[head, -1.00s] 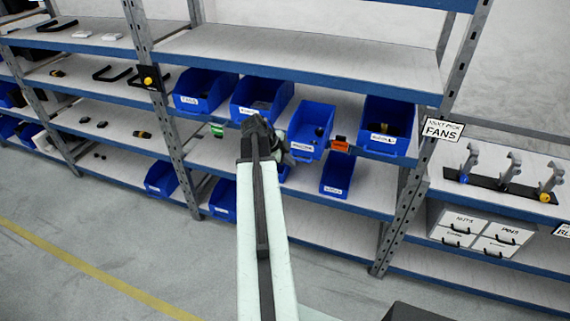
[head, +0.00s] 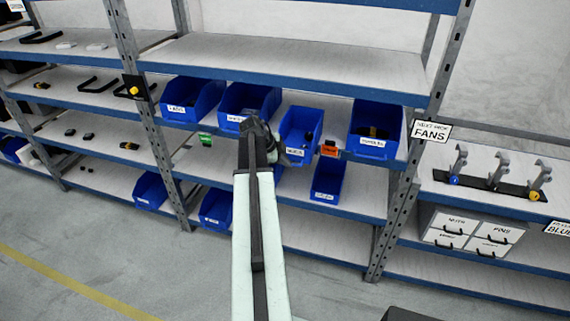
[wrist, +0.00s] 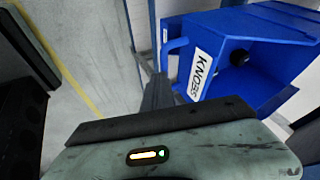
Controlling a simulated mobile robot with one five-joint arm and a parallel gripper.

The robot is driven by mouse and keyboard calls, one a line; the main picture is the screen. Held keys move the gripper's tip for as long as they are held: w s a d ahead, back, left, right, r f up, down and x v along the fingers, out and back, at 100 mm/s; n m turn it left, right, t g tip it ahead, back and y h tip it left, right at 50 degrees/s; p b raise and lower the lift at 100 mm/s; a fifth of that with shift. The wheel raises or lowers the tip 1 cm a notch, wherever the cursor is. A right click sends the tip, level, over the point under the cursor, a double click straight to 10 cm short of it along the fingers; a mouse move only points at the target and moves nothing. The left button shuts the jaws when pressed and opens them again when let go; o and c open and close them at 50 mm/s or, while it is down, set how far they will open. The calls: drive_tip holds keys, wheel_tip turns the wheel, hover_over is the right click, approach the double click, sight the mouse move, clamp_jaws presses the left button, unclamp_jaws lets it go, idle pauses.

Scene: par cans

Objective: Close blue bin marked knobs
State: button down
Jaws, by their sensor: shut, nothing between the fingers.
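In the wrist view a blue bin (wrist: 240,25) with a white label reading KNOBS (wrist: 200,73) is close in front of my gripper (wrist: 157,92). Its open inside shows, with a dark round thing in it. In the head view my gripper (head: 262,140) is at the shelf front, beside a blue bin (head: 296,134) that juts past the shelf edge with dark things inside. The labels there are too small to read, so I cannot tell for certain that it is the same bin. My gripper is shut and empty; its fingertips are mostly hidden in the head view.
Other blue bins stand on the same shelf, left (head: 194,97) and right (head: 375,130). More sit on the shelf below, including one (head: 328,180) at right. A metal post (head: 405,190) stands at right.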

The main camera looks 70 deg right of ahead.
sight(296, 141)
drive_tip(key=d, duration=1.4)
drive_tip(key=shift+w, duration=0.35)
drive_tip(key=a, duration=0.2)
drive_tip(key=a+r+p, duration=0.1)
drive_tip(key=a, duration=0.1)
drive_tip(key=shift+a, duration=0.2)
drive_tip(key=p+v, duration=0.8)
drive_tip(key=v, duration=0.1)
drive_tip(key=shift+r, duration=0.35)
drive_tip(key=shift+a, duration=0.1)
